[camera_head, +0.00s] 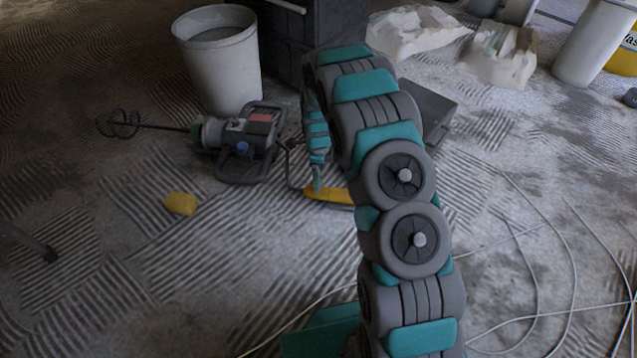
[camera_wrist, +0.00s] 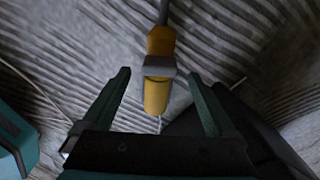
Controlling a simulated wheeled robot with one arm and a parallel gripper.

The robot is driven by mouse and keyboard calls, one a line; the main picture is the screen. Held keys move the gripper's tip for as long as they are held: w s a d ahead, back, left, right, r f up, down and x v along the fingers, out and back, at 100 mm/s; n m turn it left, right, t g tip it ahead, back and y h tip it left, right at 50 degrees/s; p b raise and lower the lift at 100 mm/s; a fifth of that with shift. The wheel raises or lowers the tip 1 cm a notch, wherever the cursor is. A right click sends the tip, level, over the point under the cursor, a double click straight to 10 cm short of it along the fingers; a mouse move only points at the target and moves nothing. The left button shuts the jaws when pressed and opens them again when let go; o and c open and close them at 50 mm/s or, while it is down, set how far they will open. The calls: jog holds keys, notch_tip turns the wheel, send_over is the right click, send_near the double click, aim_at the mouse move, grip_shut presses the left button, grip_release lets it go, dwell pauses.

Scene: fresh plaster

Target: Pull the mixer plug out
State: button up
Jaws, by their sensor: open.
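The mixer (camera_head: 240,140), a grey and black machine with a spiral paddle, lies on the floor at left of centre in the head view. A dark cable runs from it to a yellow connector (camera_head: 330,195) on the floor. In the wrist view the connector has a yellow upper part with a dark cable, taken as the plug (camera_wrist: 161,41), a grey collar (camera_wrist: 159,67), and a yellow lower part (camera_wrist: 156,97) with a thin pale cable. My gripper (camera_wrist: 159,74) is open, with one finger on each side of the connector and gaps between. The parts look joined.
A white bucket (camera_head: 225,75) stands behind the mixer. A yellow sponge (camera_head: 181,204) lies left of the connector. A grey tray (camera_head: 433,108) is behind my arm, with torn pale bags (camera_head: 415,32) beyond. Loose pale cables (camera_head: 520,240) cross the floor at right.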

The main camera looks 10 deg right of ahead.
notch_tip(320, 180, down, 4)
jog(key=shift+f, duration=0.25)
grip_shut()
dwell(0.7)
